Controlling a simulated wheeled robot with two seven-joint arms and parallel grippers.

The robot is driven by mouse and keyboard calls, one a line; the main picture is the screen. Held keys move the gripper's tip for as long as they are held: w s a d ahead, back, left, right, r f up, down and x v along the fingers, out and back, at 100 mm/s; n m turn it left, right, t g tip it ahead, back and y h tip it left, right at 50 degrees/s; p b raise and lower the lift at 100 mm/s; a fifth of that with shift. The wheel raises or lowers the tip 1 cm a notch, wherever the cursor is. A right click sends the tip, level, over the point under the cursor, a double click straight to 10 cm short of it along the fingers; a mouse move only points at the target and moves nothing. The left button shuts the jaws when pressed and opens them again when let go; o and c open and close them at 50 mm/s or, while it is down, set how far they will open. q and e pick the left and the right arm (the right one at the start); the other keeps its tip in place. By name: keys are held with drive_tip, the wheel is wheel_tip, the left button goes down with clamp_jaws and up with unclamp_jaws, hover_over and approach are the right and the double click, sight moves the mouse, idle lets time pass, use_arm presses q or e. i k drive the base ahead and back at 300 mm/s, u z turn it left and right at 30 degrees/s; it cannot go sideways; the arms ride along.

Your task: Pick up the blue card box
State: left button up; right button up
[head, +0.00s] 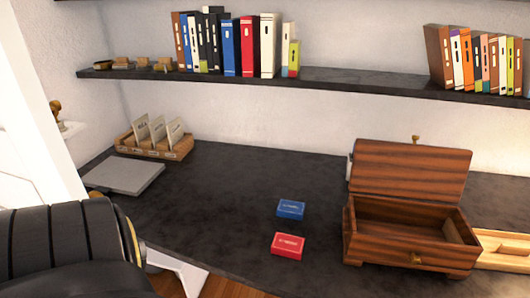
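The blue card box (291,209) lies flat on the dark desk (220,200), a little right of the middle of the head view. A red card box (288,246) lies just in front of it, with a small gap between them. Neither of my grippers shows in the head view, and nothing touches the blue card box.
An open, empty-looking wooden chest (410,235) stands right of the card boxes, beside a light wooden tray (505,250). A grey flat slab (123,175) and a wooden card holder (155,145) are at the left. A black chair (70,250) stands front left. A bookshelf (340,80) hangs above.

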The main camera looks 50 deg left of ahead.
sight(289, 210)
drive_tip(key=u, duration=1.8)
